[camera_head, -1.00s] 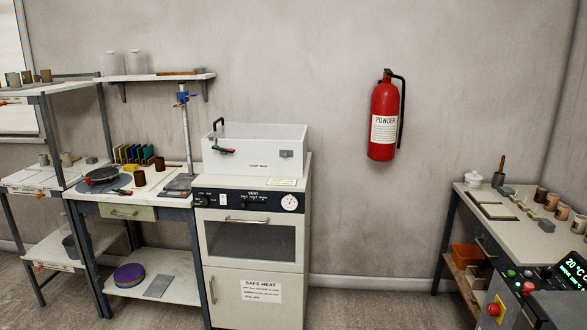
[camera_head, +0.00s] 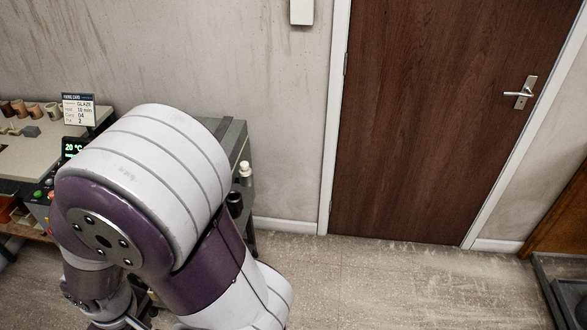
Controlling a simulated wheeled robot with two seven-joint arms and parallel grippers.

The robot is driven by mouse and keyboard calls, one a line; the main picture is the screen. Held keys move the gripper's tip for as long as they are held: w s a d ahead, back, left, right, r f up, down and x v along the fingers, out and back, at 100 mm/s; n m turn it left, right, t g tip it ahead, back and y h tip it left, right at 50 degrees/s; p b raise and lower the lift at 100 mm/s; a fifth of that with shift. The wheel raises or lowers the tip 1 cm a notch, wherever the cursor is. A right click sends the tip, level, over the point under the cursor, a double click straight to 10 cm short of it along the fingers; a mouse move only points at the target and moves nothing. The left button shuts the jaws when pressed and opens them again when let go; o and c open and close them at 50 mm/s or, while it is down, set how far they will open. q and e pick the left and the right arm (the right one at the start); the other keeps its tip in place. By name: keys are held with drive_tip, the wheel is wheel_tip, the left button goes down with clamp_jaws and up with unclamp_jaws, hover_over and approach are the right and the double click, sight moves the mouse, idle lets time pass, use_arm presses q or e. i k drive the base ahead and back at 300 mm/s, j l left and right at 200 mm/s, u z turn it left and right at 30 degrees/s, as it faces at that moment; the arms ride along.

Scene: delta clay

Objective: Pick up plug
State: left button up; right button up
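I see no plug in the current head view. One of my own arms, white and purple, fills the lower left and hides much of the bench and machine behind it. Neither of my grippers is in view.
A closed brown door (camera_head: 430,130) with a lever handle (camera_head: 519,94) is at the right. The floor (camera_head: 390,285) before it is clear.

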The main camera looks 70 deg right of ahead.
sight(245, 170)
drive_tip(key=z, duration=2.15)
